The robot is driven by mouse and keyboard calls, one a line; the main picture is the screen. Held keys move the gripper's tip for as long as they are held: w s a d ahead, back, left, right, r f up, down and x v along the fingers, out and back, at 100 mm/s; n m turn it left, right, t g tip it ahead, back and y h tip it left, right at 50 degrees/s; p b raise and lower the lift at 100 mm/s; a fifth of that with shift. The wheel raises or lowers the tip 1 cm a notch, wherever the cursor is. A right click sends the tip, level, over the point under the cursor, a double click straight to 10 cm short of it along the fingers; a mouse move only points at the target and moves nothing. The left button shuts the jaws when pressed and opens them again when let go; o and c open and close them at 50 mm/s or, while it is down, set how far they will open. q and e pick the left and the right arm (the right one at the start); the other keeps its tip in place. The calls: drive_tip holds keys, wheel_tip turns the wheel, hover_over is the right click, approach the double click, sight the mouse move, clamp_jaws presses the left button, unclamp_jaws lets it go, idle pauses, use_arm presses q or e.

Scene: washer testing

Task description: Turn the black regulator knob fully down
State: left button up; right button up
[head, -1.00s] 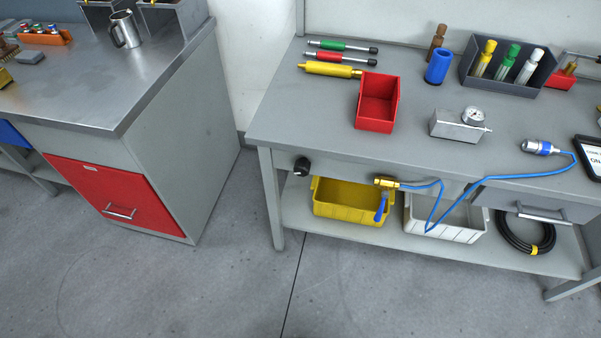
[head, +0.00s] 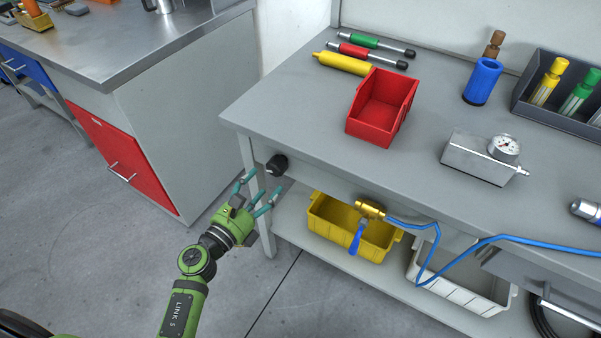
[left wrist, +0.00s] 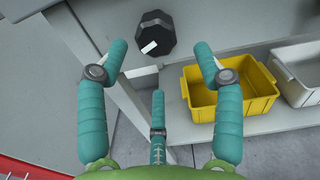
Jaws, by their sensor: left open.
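The black regulator knob (head: 277,165) sits on the front edge of the grey workbench near its left corner. In the left wrist view the knob (left wrist: 155,34) is dark and faceted, with a white mark on its lower left. My left gripper (head: 258,190) is just below and left of the knob, its teal fingers spread. In the left wrist view the open fingers (left wrist: 160,62) stand either side of and below the knob, apart from it, with nothing between them. My right gripper is not in view.
A brass valve with a blue handle (head: 357,238) and blue hose is on the bench front to the right. A yellow bin (head: 330,235) and a white bin (head: 450,280) stand on the lower shelf. A red bin (head: 370,135) is on top.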

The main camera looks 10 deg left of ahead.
sight(273, 172)
use_arm(q)
drive_tip(key=shift+w+d+r+m, duration=0.1)
drive_tip(key=shift+w+r+m, duration=0.1)
drive_tip(key=shift+r+m, duration=0.25)
drive_tip(key=shift+w, duration=0.35)
drive_tip(key=x, duration=0.5)
drive_tip(key=shift+p, duration=0.3)
drive_tip(key=shift+w+d, duration=0.1)
drive_tip(key=shift+w, duration=0.15)
drive_tip(key=shift+w+d, duration=0.1)
drive_tip(key=shift+w, duration=0.1)
drive_tip(key=c, duration=1.2)
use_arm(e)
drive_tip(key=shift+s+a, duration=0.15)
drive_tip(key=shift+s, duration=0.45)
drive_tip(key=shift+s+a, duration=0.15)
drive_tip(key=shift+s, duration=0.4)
